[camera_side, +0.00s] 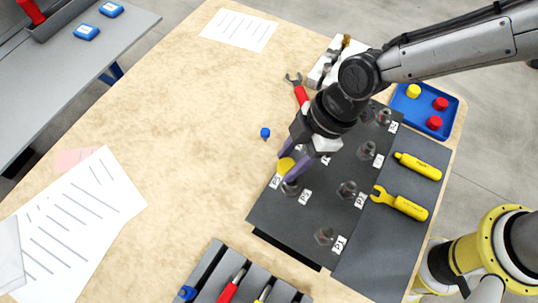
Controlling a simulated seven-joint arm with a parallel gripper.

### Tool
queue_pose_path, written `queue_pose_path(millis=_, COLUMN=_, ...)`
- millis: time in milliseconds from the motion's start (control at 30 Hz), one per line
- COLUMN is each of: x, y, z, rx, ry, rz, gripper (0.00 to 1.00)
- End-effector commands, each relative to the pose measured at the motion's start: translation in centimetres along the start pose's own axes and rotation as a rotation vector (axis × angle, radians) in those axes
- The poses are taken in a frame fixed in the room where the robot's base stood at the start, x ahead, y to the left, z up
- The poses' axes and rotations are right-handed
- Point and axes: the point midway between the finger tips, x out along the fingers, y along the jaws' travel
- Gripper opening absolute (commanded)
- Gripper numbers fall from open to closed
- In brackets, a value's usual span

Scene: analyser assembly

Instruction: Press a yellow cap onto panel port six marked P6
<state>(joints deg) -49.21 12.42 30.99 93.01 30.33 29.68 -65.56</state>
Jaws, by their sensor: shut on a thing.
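My gripper (287,168), with purple fingers, is shut on a yellow cap (286,166). It holds the cap over the left edge of the dark panel (280,213), close to a metal port (291,187). I cannot tell whether the cap touches anything below it. More metal ports stand bare on the panel: one at the front (325,235), one in the middle (347,189), one farther back (368,150) and one at the back right (384,116). The small white port labels are too blurred to read surely, so I cannot pick out P6. My gripper hides part of the panel.
A blue tray (417,120) at the back right holds a yellow cap (413,91) and red caps (438,104). Yellow tools (403,203) lie on a grey mat right of the panel.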

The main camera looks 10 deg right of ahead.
Motion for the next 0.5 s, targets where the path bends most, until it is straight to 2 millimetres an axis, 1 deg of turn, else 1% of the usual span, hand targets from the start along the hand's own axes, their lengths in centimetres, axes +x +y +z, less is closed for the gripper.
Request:
queue_pose_path(millis=33, x=-0.6, y=-0.4, z=0.4, rx=0.001, ry=0.002, rz=0.001, gripper=0.00)
queue_pose_path(millis=300, x=-2.8, y=-2.1, z=2.3, rx=0.002, ry=0.001, rz=0.001, gripper=0.00)
queue_pose_path(millis=433, x=-3.5, y=-2.7, z=2.9, rx=0.001, ry=0.001, rz=0.001, gripper=0.00)
queue_pose_path(millis=500, x=-3.9, y=-2.5, z=3.1, rx=0.002, ry=0.001, rz=0.002, gripper=0.00)
